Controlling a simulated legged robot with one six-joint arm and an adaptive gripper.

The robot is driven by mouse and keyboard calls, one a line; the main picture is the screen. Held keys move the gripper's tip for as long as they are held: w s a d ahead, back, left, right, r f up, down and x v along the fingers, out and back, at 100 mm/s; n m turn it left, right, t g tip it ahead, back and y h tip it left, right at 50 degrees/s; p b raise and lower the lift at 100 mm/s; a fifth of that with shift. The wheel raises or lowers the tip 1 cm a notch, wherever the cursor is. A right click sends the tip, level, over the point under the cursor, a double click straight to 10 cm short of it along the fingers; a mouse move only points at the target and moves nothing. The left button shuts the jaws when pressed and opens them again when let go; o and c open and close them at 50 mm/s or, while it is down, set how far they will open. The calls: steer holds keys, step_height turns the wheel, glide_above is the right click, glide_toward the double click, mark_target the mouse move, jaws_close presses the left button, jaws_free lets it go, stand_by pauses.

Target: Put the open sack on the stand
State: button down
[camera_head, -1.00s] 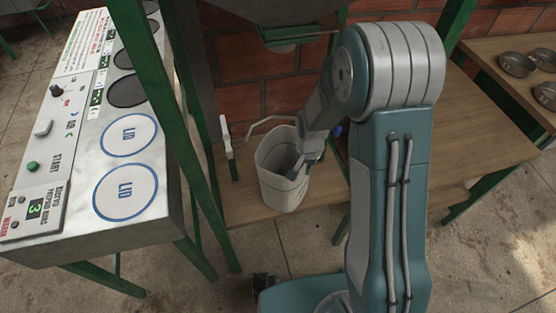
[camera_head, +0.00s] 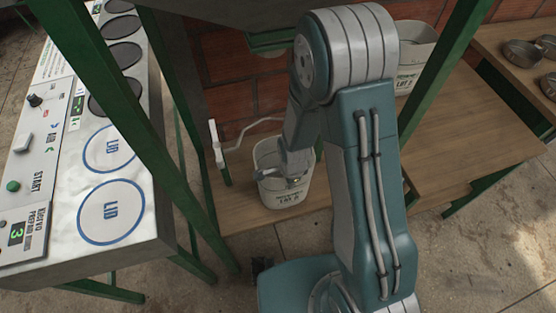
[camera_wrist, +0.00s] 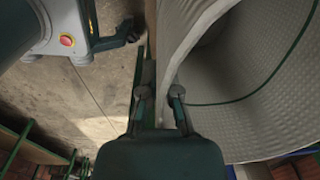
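An open white sack (camera_head: 268,203) with dark lettering stands upright on a low wooden surface (camera_head: 240,215) against the brick wall. My gripper (camera_head: 292,181) is at its front rim in the head view. In the wrist view, my gripper (camera_wrist: 159,92) has its fingers apart on either side of the sack's rim, the right finger inside the mouth. The sack (camera_wrist: 255,120) fills the right side there, showing its pale inside and a green line. A gap shows between left finger and sack wall. I cannot tell which surface is the stand.
A second lettered white sack (camera_head: 417,50) stands at the back, partly behind my arm. A control panel (camera_head: 90,170) with LID circles is on the left. Green frame posts (camera_head: 110,85) flank the sack. A bench (camera_head: 515,90) with metal bowls is at right; the wooden top (camera_head: 455,140) is clear.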

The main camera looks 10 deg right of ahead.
steer(key=w+a+f, duration=0.1)
steer(key=w, duration=0.4)
steer(key=w+a+f, duration=0.1)
steer(key=w+f, duration=0.1)
steer(key=w, duration=0.3)
steer(key=shift+w+a+f, duration=0.25)
steer(key=shift+f, duration=0.05)
steer(key=c, duration=0.8)
jaws_free()
step_height(320, 180, up, 12)
steer(key=shift+s, duration=0.2)
